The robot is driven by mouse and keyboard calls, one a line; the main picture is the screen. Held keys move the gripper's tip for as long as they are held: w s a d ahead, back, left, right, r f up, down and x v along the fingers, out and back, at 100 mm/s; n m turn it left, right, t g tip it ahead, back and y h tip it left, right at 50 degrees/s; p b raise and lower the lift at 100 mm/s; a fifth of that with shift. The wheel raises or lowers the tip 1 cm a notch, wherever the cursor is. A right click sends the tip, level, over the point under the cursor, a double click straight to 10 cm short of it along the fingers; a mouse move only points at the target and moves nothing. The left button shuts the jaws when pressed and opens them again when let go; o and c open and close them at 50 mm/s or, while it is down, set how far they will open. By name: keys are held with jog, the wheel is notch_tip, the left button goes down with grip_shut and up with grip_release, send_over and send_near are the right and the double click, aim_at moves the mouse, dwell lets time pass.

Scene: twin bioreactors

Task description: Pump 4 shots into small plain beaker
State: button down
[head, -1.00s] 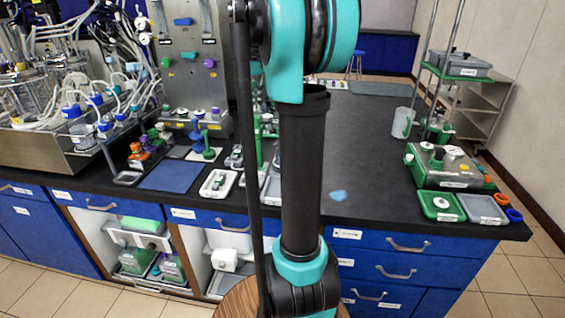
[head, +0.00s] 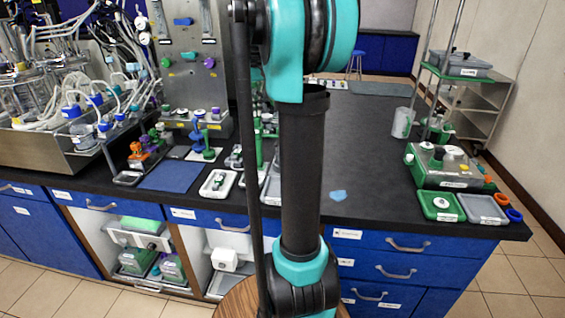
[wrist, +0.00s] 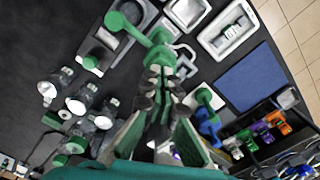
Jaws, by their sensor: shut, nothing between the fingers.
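My gripper (wrist: 158,78) is shut and empty in the wrist view, its fingertips close to a green pump-like part with a round head (wrist: 118,22) and a long arm. I cannot tell whether they touch. A second pump-like piece with a green head (wrist: 204,96) and a blue lower part (wrist: 208,128) stands right of the fingers; it also seems to show in the head view (head: 208,150). Several small clear labelled vessels (wrist: 50,88) stand at left in the wrist view. I cannot tell which is the small plain beaker. My arm hides the gripper in the head view.
White trays (wrist: 228,30) and a blue mat (wrist: 252,78) lie on the dark bench, right of the fingers. Coloured small items (wrist: 262,130) stand in a rack at lower right. In the head view, the right bench holds a green-based device (head: 440,165); the bench behind it is largely clear.

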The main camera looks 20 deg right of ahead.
jog(key=shift+f, duration=0.95)
jog(key=shift+r, duration=1.9)
notch_tip(320, 180, up, 6)
